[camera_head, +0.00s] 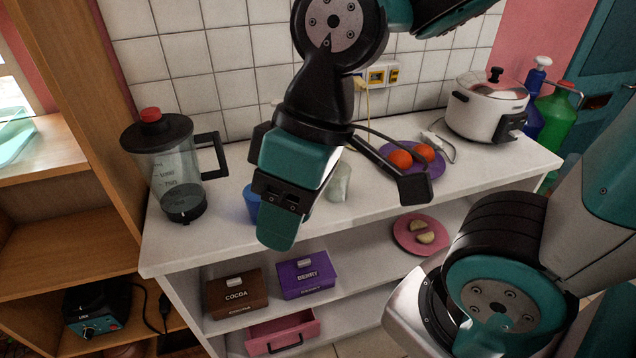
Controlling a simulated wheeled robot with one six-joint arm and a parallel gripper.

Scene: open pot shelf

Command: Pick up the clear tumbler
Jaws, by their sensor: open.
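The clear tumbler (340,183) is a small, pale see-through cup on the white countertop (375,205). My gripper (345,196) hangs over the middle of the counter, open, with one black finger reaching out to the right. The tumbler appears between its spread parts in the picture. Nothing shows held in the gripper. I cannot tell how far the gripper is above or in front of the tumbler.
A blue cup (251,203) is partly hidden left of my gripper. A lidded jug (172,170) stands at left. A purple plate (408,170) with two orange-red fruits and a white cooker (485,110) are at right. Boxes (305,275) sit on the shelf below.

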